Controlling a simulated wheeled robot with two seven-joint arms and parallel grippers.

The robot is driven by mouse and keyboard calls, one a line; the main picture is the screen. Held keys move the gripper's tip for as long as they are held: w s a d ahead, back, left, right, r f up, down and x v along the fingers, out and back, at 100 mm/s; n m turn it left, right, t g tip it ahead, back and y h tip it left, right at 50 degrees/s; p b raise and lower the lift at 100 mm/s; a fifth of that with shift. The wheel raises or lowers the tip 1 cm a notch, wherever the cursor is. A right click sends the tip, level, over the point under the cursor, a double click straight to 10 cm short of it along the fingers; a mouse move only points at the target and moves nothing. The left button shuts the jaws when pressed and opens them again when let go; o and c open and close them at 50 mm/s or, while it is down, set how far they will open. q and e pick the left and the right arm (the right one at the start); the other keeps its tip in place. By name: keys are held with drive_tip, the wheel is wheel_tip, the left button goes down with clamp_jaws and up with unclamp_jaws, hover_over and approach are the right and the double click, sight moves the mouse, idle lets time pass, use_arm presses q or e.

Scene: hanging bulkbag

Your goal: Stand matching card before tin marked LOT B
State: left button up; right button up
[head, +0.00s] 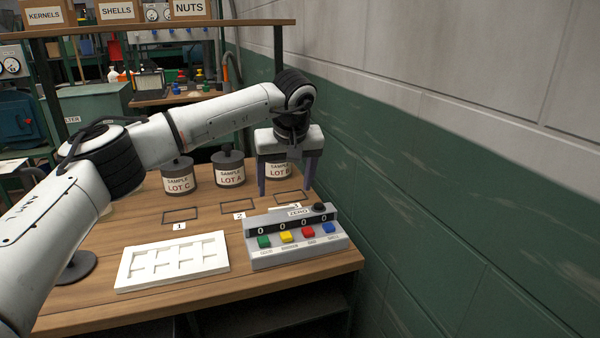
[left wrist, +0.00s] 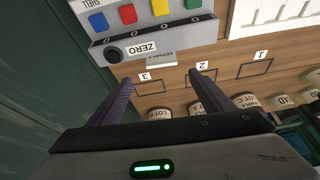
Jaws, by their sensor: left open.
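The tin marked LOT B (head: 279,171) stands at the back right of the bench, partly hidden by my left gripper. It also shows in the left wrist view (left wrist: 158,113). My left gripper (head: 285,189) points down in front of that tin, open, with nothing between its fingers. A small white card with dark print (left wrist: 161,59) shows in the left wrist view beside the counter box, near the label 3 and the outline 3 (left wrist: 151,87). Its print is too small to read surely. My right gripper is not in view.
Tins LOT A (head: 229,171) and LOT C (head: 178,178) stand left of LOT B. Outlines 1 (head: 180,221) and 2 look empty. A white slotted tray (head: 126,277) and a counter box with coloured buttons (head: 299,256) lie in front. A wall (head: 430,190) borders the right.

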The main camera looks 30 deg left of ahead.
sight(281, 208)
use_arm(q)
drive_tip(key=shift+s+r, duration=0.1)
drive_tip(key=shift+s, duration=0.35)
drive_tip(key=x, duration=0.9)
drive_tip(key=shift+w, duration=0.15)
drive_tip(key=shift+w+a+f, duration=0.15)
drive_tip(key=shift+w+f, duration=0.05)
drive_tip(key=shift+f, duration=0.45)
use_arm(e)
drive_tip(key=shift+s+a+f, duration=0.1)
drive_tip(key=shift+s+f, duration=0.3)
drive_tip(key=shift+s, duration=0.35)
use_arm(q)
drive_tip(key=shift+c, duration=0.3)
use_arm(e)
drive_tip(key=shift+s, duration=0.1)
use_arm(q)
drive_tip(key=c, duration=1)
drive_tip(key=shift+c, duration=0.2)
